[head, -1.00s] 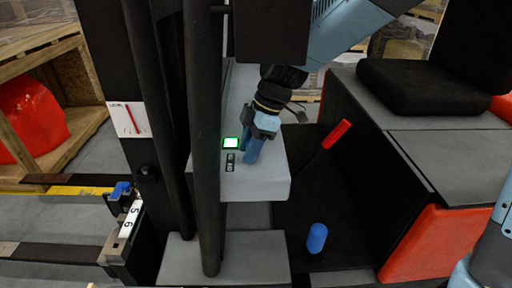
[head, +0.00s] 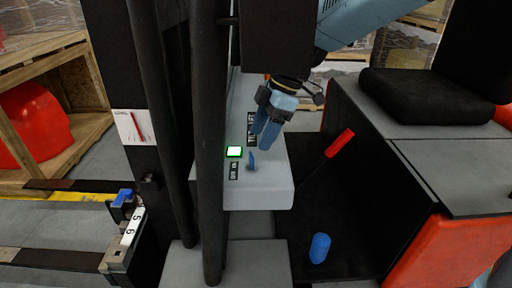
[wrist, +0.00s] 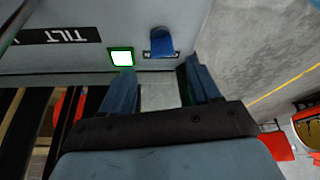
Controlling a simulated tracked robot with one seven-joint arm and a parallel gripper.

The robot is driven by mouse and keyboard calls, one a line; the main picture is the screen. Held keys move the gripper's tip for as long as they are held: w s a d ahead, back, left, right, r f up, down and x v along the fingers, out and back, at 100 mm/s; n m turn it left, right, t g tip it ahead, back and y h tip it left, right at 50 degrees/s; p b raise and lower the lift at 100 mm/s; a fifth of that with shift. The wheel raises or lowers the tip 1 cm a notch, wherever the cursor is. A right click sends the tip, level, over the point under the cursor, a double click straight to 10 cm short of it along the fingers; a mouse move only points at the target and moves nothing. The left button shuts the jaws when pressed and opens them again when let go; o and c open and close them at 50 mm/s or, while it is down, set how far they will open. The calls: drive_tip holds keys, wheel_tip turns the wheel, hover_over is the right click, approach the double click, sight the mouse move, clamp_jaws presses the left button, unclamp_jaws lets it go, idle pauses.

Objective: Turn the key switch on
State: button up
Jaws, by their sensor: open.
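The blue key switch (head: 252,161) stands on the top of the grey console (head: 262,198). Its blue handle also shows in the wrist view (wrist: 161,42), beside a small black label. Beside it is a white square lamp with a lit green frame (head: 234,152), seen in the wrist view too (wrist: 122,57). My gripper (head: 265,140) is above and behind the key, pointing down. Its two blue fingers are apart and empty in the wrist view (wrist: 162,88), and the key lies beyond the gap between them, clear of both.
Dark vertical posts (head: 208,150) stand close on the left of the console. A red-handled lever (head: 340,143) rises at the right, with a blue cylinder (head: 319,247) below it. A black seat cushion (head: 425,98) is farther right. A black TILT label (wrist: 55,36) lies left of the lamp.

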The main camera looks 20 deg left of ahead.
drive_tip(key=v, duration=0.7)
drive_tip(key=shift+a, duration=0.1)
